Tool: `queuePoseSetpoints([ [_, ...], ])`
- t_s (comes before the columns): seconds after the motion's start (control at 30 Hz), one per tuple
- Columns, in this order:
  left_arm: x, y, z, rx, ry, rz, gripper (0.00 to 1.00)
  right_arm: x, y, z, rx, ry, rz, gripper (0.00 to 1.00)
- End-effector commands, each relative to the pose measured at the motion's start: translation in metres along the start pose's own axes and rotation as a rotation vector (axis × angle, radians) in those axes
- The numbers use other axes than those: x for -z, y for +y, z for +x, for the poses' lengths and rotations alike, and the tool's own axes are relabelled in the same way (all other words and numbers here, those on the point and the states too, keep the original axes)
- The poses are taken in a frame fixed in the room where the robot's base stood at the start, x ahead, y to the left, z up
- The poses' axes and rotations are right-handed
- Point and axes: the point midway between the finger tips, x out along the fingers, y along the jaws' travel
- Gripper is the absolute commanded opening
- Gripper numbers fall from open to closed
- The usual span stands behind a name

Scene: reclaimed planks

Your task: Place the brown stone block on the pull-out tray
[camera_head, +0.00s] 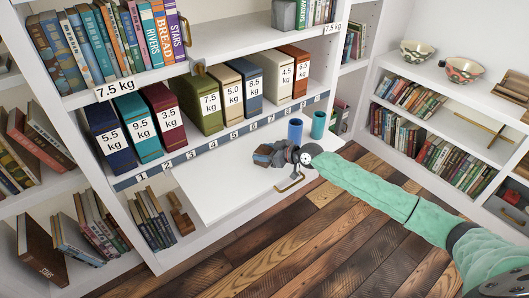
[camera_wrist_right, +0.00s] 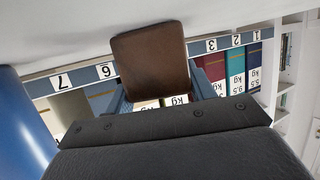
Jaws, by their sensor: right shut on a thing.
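The brown stone block (camera_wrist_right: 150,62) is held between the fingers of my right gripper (camera_wrist_right: 160,88) in the right wrist view, where it looks like a dark brown rounded square. In the head view my right gripper (camera_head: 264,155) is over the white pull-out tray (camera_head: 215,188), and only a small brown part of the block shows between its fingers. The block is above or on the tray; I cannot tell whether it touches. The tray is pulled out below the numbered strip and has a brass handle at its front. My left gripper is not in view.
A blue cup (camera_head: 295,131) and a teal cup (camera_head: 318,125) stand at the tray's far right; the blue one shows large in the wrist view (camera_wrist_right: 22,125). Weight-labelled binders (camera_head: 207,104) line the shelf behind. The tray's left part is clear.

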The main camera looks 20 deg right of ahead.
Motion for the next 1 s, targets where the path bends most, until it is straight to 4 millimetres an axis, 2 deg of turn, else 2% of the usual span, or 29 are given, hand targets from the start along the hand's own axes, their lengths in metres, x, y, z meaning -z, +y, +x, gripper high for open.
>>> queuePoseSetpoints([
  [0.17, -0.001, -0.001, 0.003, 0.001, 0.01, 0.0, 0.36, 0.0, 0.0, 0.0, -0.001, 0.002, 0.0, 0.14],
  [0.2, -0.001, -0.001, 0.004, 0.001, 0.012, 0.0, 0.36, -0.001, 0.0, 0.0, 0.0, 0.0, 0.0, 0.58],
  [0.3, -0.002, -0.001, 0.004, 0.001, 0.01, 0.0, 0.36, -0.001, 0.0, 0.0, 0.0, 0.0, 0.0, 0.76],
  [0.7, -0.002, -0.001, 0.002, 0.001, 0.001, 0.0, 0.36, 0.0, 0.0, -0.002, 0.0, -0.001, 0.0, 0.76],
  [0.87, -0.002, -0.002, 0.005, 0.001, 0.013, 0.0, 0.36, -0.002, 0.001, -0.022, -0.001, -0.002, 0.0, 0.76],
  [1.0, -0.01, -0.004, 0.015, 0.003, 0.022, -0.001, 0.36, -0.003, 0.001, -0.044, -0.001, -0.002, -0.001, 0.76],
])
